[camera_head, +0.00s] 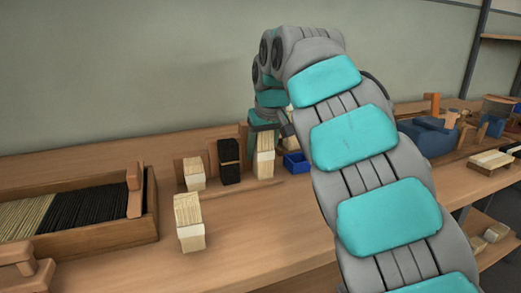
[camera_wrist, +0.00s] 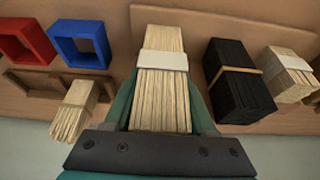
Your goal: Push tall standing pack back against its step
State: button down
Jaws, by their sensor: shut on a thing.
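The tall pale pack (camera_head: 265,158) with a white band stands upright on the bench, right of the black pack (camera_head: 229,161). It also shows in the wrist view (camera_wrist: 160,95), between the teal fingers of my gripper (camera_wrist: 163,112). My gripper (camera_head: 266,130) is shut on its upper part. A wooden upright (camera_head: 243,148) stands behind and left of it in the head view. I cannot tell whether the pack touches the step, as its back and foot are partly hidden.
A short pale pack (camera_head: 194,175) stands left of the black one, and another pale pack (camera_head: 189,222) stands nearer the front. A blue bin (camera_head: 297,162) and a red bin (camera_wrist: 26,40) are close by. A bristle tray (camera_head: 100,236) lies left.

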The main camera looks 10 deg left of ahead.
jog(key=shift+w+a+r, duration=0.2)
jog(key=shift+w, duration=0.15)
jog(key=shift+c, duration=1.1)
grip_release()
jog(key=shift+a+r, duration=0.15)
jog(key=shift+r, duration=0.1)
jog(key=shift+o, duration=0.4)
jog(key=shift+r, duration=0.35)
jog(key=v, duration=0.5)
jog(key=shift+s, duration=0.15)
jog(key=shift+s+d+r, duration=0.35)
jog(key=shift+d+r, duration=0.05)
jog(key=shift+r, duration=0.1)
jog(key=shift+s+d+r, duration=0.1)
jog(key=shift+s+d, duration=0.1)
jog(key=shift+s, duration=0.05)
